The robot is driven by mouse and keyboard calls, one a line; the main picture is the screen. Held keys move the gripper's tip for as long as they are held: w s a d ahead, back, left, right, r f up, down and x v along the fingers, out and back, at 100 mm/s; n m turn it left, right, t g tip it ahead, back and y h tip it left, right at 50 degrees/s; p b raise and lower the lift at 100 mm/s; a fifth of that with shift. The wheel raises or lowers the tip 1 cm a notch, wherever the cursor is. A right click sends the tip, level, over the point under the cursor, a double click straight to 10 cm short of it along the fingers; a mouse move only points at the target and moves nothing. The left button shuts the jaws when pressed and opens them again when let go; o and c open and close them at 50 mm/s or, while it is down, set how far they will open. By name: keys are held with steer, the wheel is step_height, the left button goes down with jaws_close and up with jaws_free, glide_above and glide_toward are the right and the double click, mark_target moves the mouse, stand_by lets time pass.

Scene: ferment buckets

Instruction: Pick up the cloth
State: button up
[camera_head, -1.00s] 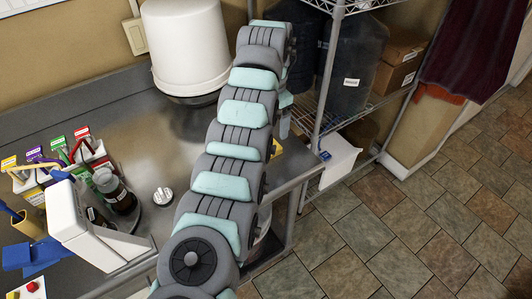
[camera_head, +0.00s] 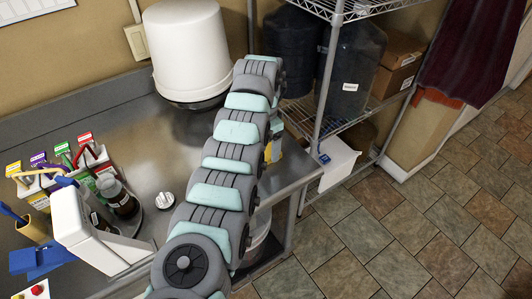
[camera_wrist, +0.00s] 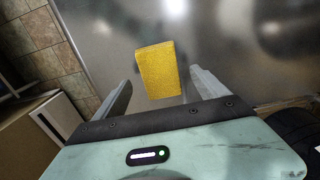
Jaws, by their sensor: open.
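The yellow cloth (camera_wrist: 159,69) lies on the steel table (camera_wrist: 215,50) and shows between my gripper's fingers in the wrist view. My gripper (camera_wrist: 158,82) is open, with one finger on each side of the cloth in the picture and nothing held. I cannot tell how high the fingers are above the table. In the head view, part of a yellow thing, probably the cloth, shows beside my arm (camera_head: 273,150) near the table's right end. My gripper is hidden behind my arm in the head view.
A white bucket (camera_head: 187,50) stands upside down at the back of the table. Bottles (camera_head: 118,197), a white device (camera_head: 88,235) and colour-labelled packets (camera_head: 85,150) crowd the left. A wire shelf (camera_head: 340,130) with dark jugs (camera_head: 352,68) and boxes (camera_head: 397,65) stands right of the table.

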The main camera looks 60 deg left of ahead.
steer(key=shift+f, duration=1.35)
steer(key=c, duration=1.6)
steer(key=shift+r, duration=0.1)
step_height(320, 180, up, 11)
steer(key=b, duration=0.2)
step_height(320, 180, up, 9)
steer(key=p, duration=0.8)
glide_above(266, 152)
